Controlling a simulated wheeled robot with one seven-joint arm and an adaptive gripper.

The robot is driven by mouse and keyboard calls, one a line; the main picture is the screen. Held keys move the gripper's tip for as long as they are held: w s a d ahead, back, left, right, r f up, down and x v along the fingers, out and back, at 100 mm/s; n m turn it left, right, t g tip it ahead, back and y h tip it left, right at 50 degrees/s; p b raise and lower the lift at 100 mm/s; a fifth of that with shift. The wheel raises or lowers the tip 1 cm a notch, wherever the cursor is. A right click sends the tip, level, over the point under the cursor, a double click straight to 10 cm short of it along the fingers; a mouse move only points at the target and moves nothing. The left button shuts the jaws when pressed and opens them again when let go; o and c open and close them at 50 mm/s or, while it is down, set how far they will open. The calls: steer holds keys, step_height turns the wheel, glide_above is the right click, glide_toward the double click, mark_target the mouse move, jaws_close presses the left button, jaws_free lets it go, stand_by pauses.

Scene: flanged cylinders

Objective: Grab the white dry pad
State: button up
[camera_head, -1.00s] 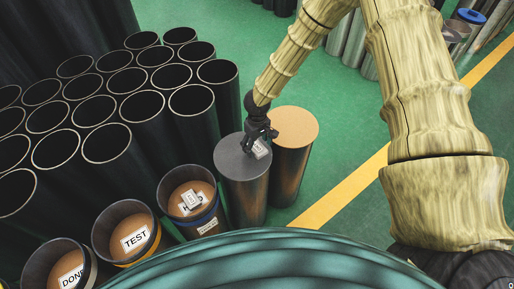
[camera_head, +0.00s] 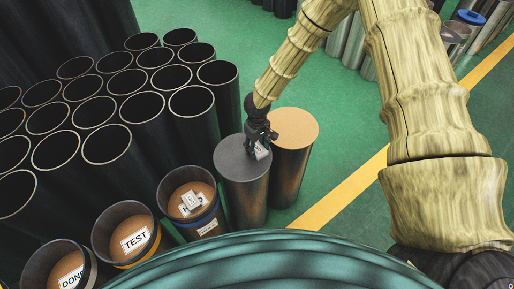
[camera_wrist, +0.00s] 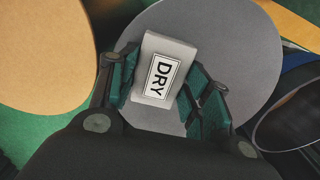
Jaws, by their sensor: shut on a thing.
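The white dry pad (camera_wrist: 164,72) is a pale block with a "DRY" label in the wrist view. My gripper (camera_wrist: 166,84) is shut on it, with one dark green finger on each side. In the head view, my gripper (camera_head: 259,146) and the pad (camera_head: 261,151) are over the grey-topped cylinder (camera_head: 238,165). I cannot tell whether the pad touches that top.
An orange-topped cylinder (camera_head: 294,127) stands right beside the grey one. Open flanged cylinders labelled "TEST" (camera_head: 134,239) and "DONE" (camera_head: 70,279) stand at the lower left; another (camera_head: 190,200) holds a small pale pad. Several open black tubes (camera_head: 98,108) fill the left.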

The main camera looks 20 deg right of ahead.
mark_target(257, 150)
steer(key=shift+r, duration=0.5)
steer(key=shift+s+a+r+b, duration=0.1)
steer(key=shift+s+r+b, duration=0.1)
steer(key=shift+r+b, duration=0.3)
steer(key=shift+s+a+r+b, duration=0.1)
steer(key=shift+s+r+b, duration=0.1)
steer(key=shift+r, duration=0.45)
steer(key=s+a+b, duration=0.1)
steer(key=s+b, duration=0.1)
steer(key=s, duration=0.5)
steer(key=s+a+r+b, duration=0.1)
steer(key=s+a+b, duration=0.1)
steer(key=s, duration=0.5)
steer(key=shift+s+a+r, duration=0.25)
steer(key=shift+s+r, duration=0.05)
steer(key=shift+s, duration=0.1)
